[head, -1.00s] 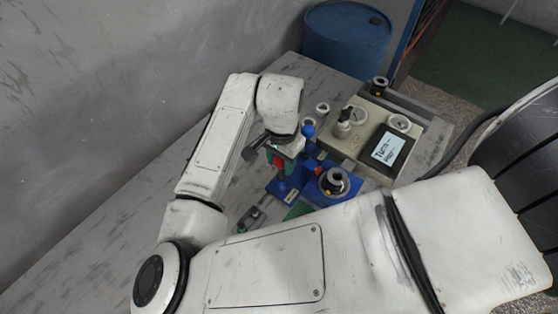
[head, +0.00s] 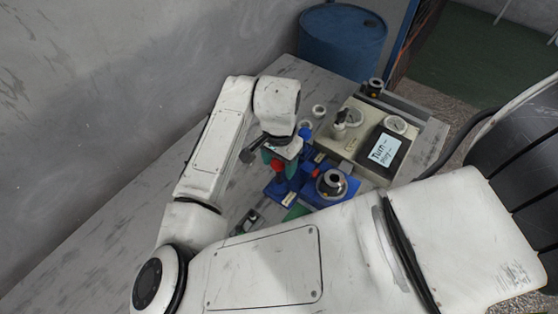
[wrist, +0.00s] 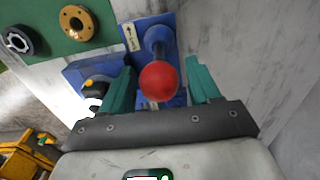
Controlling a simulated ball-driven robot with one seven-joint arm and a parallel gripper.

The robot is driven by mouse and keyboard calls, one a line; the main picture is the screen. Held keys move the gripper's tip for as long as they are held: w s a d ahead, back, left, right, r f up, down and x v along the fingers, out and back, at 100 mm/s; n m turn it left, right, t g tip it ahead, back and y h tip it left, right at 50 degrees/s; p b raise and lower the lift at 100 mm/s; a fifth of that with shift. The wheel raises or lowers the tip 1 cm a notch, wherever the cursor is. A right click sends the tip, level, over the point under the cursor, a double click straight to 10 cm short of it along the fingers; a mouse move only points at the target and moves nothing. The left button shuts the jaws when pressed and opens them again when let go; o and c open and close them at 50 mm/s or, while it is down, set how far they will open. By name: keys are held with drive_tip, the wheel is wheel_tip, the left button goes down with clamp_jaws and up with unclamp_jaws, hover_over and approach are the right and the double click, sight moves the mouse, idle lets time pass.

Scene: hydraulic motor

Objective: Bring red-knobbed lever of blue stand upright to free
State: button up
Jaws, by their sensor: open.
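The blue stand (head: 318,197) sits on the grey table, partly covered by my arm and gripper in the head view. Its lever ends in a round red knob (wrist: 158,81), which shows large in the wrist view. The dark blue shaft (wrist: 158,42) runs from the knob toward the top of that view; its exact tilt is hard to tell. My gripper (wrist: 162,88) is open, with one teal finger on each side of the knob. Gaps show on both sides in the picture. In the head view the red knob (head: 277,165) is small beside my gripper.
A beige control box (head: 362,133) with a gauge and a handwritten note stands behind the blue stand. A green plate (wrist: 62,28) with rings lies near the stand. A yellow part (wrist: 28,155) shows lower left in the wrist view. A blue barrel (head: 342,40) stands behind the table.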

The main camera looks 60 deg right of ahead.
drive_tip(key=shift+r+p, duration=2.6)
drive_tip(key=shift+r, duration=0.45)
